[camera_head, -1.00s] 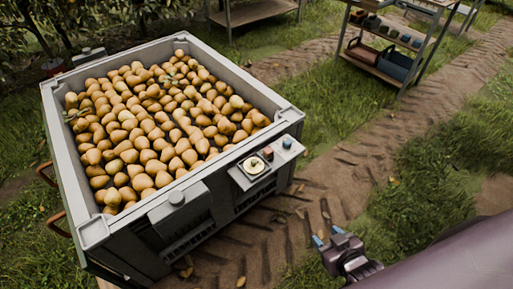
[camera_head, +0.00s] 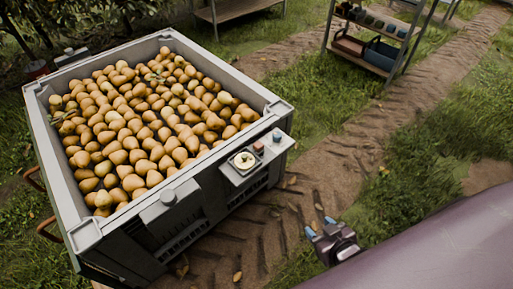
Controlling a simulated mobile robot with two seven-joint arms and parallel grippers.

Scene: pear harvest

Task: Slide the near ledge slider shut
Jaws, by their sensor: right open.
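A large grey bin (camera_head: 262,95) full of yellow-brown pears (camera_head: 150,125) stands at the left. On its near side a small grey ledge panel (camera_head: 268,163) carries a round cream dial (camera_head: 244,160), a reddish block (camera_head: 258,147) and a blue-topped knob (camera_head: 277,136). Further left on the same side is a grey block with a round knob (camera_head: 168,196); I cannot tell for sure which part is the near ledge slider, or how far it is open. My right gripper (camera_head: 320,227) is open and empty, with blue fingertips, right of the bin and apart from it. My left gripper is not in view.
A shelf rack (camera_head: 405,70) with bins and small pots stands at the upper right, and a low bench (camera_head: 238,12) at the top. Orange handles (camera_head: 48,228) stick out at the bin's left. The dirt track (camera_head: 350,150) right of the bin is clear.

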